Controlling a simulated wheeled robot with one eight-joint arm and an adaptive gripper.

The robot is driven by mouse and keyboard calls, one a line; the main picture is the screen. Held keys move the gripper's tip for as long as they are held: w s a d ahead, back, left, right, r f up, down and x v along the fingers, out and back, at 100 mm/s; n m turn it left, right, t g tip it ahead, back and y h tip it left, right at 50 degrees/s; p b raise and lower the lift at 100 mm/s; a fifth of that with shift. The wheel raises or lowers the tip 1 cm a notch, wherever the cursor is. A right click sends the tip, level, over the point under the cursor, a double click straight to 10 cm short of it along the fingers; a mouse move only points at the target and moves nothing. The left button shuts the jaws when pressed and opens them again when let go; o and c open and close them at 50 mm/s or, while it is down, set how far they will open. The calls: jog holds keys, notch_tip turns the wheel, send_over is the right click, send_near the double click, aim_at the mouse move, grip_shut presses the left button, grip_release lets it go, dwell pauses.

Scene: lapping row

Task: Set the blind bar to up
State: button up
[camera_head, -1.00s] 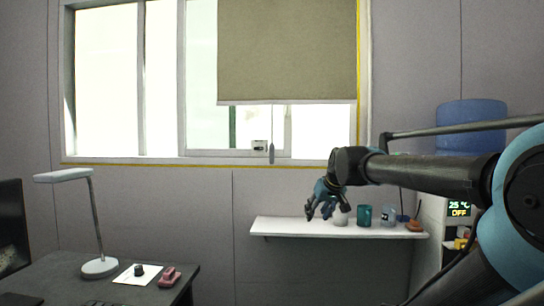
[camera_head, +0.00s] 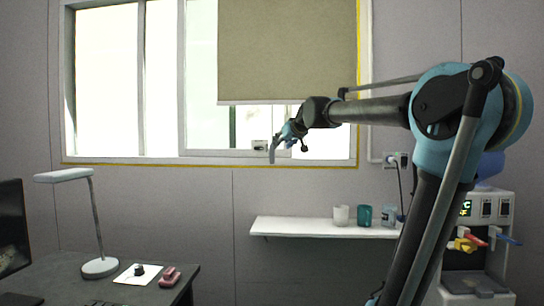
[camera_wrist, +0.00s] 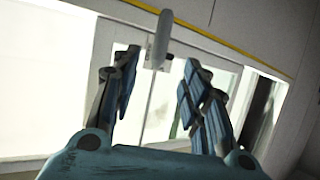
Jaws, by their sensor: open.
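The olive blind (camera_head: 287,50) hangs over the right part of the window, its bottom edge above the sill. A slim grey bar (camera_head: 272,154) hangs on a cord below it, near the window's lower frame. The same grey bar (camera_wrist: 160,40) shows in the wrist view, upright at the top and lined up with the gap between my fingers. My gripper (camera_head: 281,141) is beside the bar, partly overlapping it in the head view. In the wrist view my gripper (camera_wrist: 158,70) is open, its fingers on either side and apart from the bar.
A white shelf (camera_head: 290,228) with several cups is below the window on the right. A water dispenser (camera_head: 480,250) stands at the far right, partly behind my arm. A desk with a lamp (camera_head: 98,267) is at lower left.

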aim_at(273, 151)
jog(key=x, duration=1.3)
jog(key=shift+s+f, duration=0.1)
jog(key=shift+f, duration=0.05)
grip_shut()
